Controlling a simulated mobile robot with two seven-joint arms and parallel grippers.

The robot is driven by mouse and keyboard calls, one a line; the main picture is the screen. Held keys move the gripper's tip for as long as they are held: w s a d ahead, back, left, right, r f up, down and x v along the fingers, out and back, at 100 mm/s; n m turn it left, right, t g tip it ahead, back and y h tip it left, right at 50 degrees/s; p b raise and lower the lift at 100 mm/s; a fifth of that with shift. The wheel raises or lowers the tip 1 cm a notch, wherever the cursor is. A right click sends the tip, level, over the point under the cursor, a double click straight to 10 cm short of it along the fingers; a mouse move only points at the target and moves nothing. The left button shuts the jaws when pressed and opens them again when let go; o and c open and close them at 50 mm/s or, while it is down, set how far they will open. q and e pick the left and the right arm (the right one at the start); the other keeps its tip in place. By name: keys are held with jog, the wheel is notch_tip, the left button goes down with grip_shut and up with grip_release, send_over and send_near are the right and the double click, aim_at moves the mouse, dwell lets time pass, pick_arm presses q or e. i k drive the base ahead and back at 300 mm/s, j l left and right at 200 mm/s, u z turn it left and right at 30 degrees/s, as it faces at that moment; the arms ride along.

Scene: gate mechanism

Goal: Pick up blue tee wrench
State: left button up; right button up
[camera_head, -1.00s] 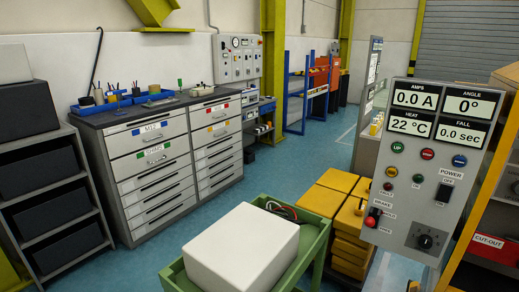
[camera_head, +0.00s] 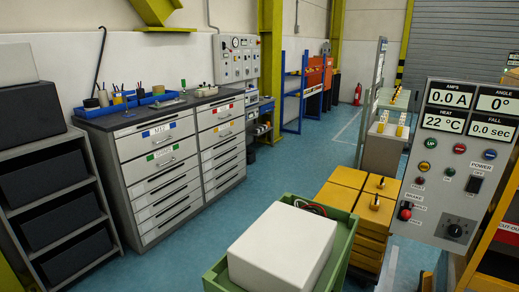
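I cannot make out a blue tee wrench in the head view. The dark-topped workbench (camera_head: 140,117) at the left carries blue trays (camera_head: 160,99) with small upright tools in them, too small to tell apart. A small green-topped item (camera_head: 183,84) stands on the bench behind the trays. The bench's light drawers are shut; the upper ones carry coloured labels, including a blue label (camera_head: 159,130). Neither of my grippers is in view.
A green cart (camera_head: 345,238) with a white box (camera_head: 283,250) stands close in front. A dark shelf (camera_head: 100,195) is at the left. Yellow blocks (camera_head: 340,196) and a control panel (camera_head: 468,165) are at the right. Blue floor (camera_head: 215,222) lies clear before the bench.

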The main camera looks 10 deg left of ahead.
aim_at(128, 112)
jog(key=j+z, duration=0.35)
jog(key=j, duration=0.55)
jog(key=j+z, duration=0.4)
jog(key=j, duration=0.45)
jog(key=k+j+z, duration=0.1)
jog(key=j+z, duration=0.35)
jog(key=j, duration=0.4)
jog(key=j+u, duration=0.3)
jog(key=i+j+u, duration=0.15)
jog(key=j+u, duration=0.15)
jog(key=j, duration=0.2)
jog(key=j+u, duration=0.1)
jog(key=u, duration=0.35)
jog(key=i+u, duration=0.15)
jog(key=u, duration=0.3)
jog(key=j+u, duration=0.1)
jog(key=u, duration=0.35)
jog(key=i+l+z, duration=0.3)
jog(key=i+z, duration=0.2)
jog(key=i, duration=0.2)
jog(key=i+z, duration=0.45)
jog(key=i, duration=0.25)
